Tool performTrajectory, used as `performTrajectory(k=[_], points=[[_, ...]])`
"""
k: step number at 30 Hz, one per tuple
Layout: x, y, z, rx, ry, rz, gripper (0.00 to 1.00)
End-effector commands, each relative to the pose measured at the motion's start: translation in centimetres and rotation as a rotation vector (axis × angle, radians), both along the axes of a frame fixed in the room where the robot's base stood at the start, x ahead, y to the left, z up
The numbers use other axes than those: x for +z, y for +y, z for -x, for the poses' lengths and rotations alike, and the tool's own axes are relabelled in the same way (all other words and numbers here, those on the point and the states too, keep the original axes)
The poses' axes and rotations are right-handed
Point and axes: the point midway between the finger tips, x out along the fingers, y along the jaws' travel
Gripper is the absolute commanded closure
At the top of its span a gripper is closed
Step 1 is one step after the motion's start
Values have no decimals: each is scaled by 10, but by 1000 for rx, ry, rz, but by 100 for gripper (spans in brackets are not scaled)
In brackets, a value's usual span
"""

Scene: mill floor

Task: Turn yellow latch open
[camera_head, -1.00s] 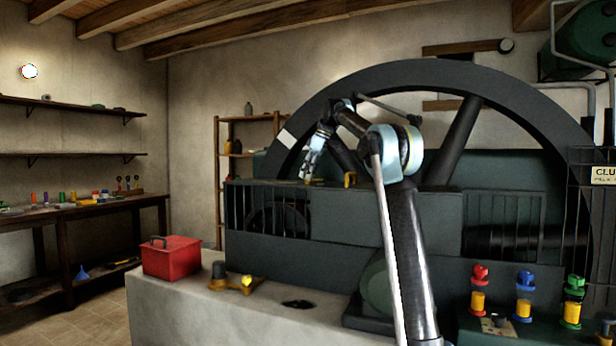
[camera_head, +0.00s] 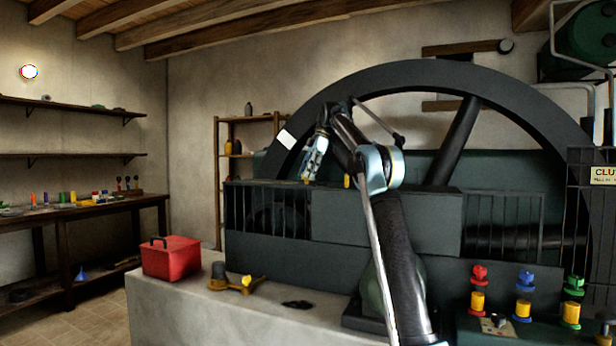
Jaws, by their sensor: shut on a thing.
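The dark green machine housing (camera_head: 385,216) stands in front of the big flywheel. On its top edge, a small yellow latch (camera_head: 306,181) sits at the left, right at my gripper's fingertips. My gripper (camera_head: 308,177) points down and is shut on this latch; the fingers hide part of it, so its exact angle cannot be told.
The large dark flywheel (camera_head: 440,72) rises behind the housing. A red toolbox (camera_head: 171,259) and a yellow bracket (camera_head: 233,285) rest on the pale ledge (camera_head: 215,318) in front. Red, blue and green-topped yellow knobs (camera_head: 478,301) stand at the lower right. Barred guards flank the housing.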

Motion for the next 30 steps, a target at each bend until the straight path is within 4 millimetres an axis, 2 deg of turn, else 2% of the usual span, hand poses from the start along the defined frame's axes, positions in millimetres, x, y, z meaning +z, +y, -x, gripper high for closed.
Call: performTrajectory(k=[14, 15, 17, 30], points=[[-1, 0, -3, 10, -7, -1, 88], [-1, 0, -3, 10, -7, -1, 57], [-1, 0, -3, 9, -6, -1, 44], [0, 0, 0, -7, -3, 0, 44]])
